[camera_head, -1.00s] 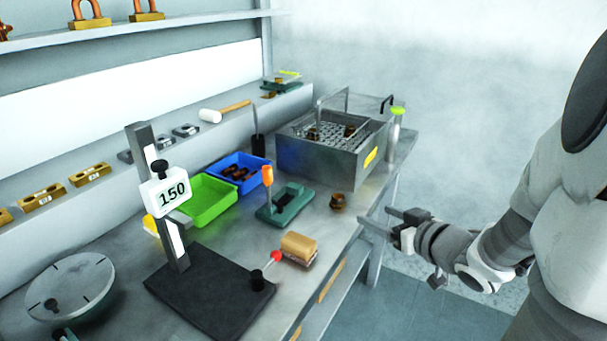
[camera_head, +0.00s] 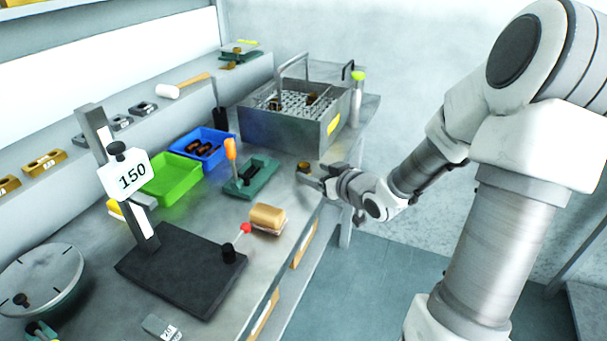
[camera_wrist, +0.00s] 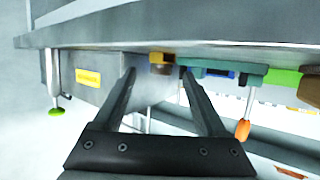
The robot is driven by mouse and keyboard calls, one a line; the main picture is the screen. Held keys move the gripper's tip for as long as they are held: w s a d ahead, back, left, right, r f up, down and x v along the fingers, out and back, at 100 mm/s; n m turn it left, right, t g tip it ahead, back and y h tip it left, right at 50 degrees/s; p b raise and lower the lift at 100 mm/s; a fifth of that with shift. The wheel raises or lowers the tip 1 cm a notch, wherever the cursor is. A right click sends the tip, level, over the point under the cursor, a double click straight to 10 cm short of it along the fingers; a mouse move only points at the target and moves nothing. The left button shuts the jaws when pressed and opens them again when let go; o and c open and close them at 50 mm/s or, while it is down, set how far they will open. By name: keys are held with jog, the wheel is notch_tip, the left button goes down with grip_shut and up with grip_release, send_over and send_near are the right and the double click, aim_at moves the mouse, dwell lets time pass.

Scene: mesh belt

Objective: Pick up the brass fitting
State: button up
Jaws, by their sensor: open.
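The brass fitting (camera_head: 304,166) is a small brownish-gold piece standing on the grey bench near its right edge. My gripper (camera_head: 309,178) is open and right beside it, with the fingers pointing toward it at low height. In the wrist view, which is upside down, the fitting (camera_wrist: 160,60) appears between the lines of the two open fingers (camera_wrist: 159,73), close to the tips. I cannot tell whether the tips reach around it. The fingers hold nothing.
A metal wash tank (camera_head: 290,126) with a mesh basket stands behind the fitting. A green fixture (camera_head: 252,181) with an orange handle is to its left, and a brush-like block (camera_head: 268,216) is nearer. Blue (camera_head: 222,137) and green (camera_head: 172,184) bins are further left.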

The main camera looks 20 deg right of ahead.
aim_at(307, 169)
jog(key=shift+b+x, duration=0.9)
jog(key=shift+x, duration=1.8)
jog(key=shift+a+r, duration=0.1)
jog(key=shift+r, duration=0.05)
grip_shut()
